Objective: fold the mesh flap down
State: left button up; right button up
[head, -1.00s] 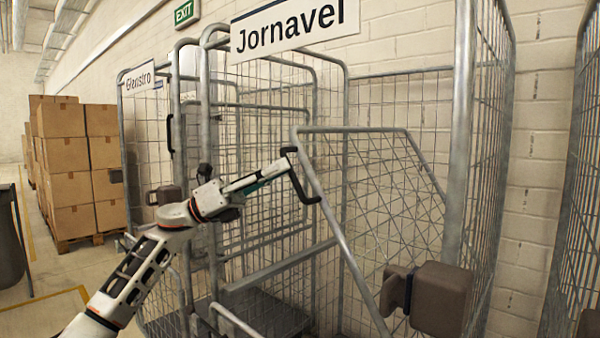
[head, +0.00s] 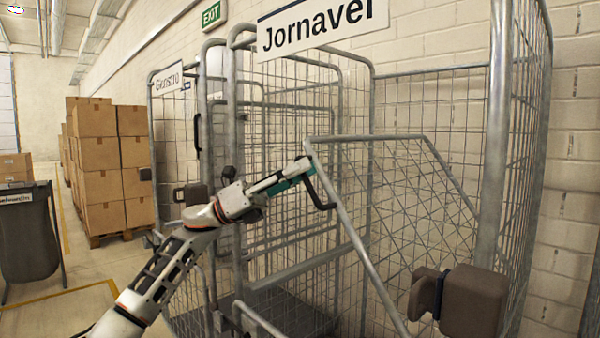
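The mesh flap (head: 395,190) is a grey tube frame with wire mesh on the front of the Jornavel cage. It stands tilted, its top-left corner leaning out from the cage. A black handle (head: 326,190) sits on its left edge. My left gripper (head: 304,172) reaches in from the left, its white and teal fingers at the upper part of this handle, seemingly touching it. From this side I cannot tell whether the fingers are closed around it. My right gripper is not in view.
The Jornavel sign (head: 322,27) hangs on the cage top. A brown block latch (head: 473,301) is on the right post. The Genstro cage (head: 168,130) stands behind left. Stacked cartons (head: 100,165) and a dark bin (head: 28,240) are farther left, with open floor between.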

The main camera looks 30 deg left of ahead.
pick_arm(q)
jog(key=shift+s+a+f, duration=0.15)
jog(key=shift+s+a, duration=0.05)
jog(key=shift+a, duration=0.15)
jog(key=shift+o, duration=0.2)
jog(key=v, duration=0.6)
jog(key=shift+a+f, duration=0.15)
jog(key=shift+a, duration=0.05)
jog(key=s+a, duration=0.1)
jog(key=s+a+f, duration=0.1)
jog(key=a, duration=0.1)
jog(key=shift+a+f, duration=0.1)
jog(key=shift+a, duration=0.05)
jog(key=shift+c, duration=0.2)
jog(key=shift+w+a+f, duration=0.1)
jog(key=shift+a+f, duration=0.15)
jog(key=shift+f, duration=0.15)
jog(key=shift+w+f, duration=0.1)
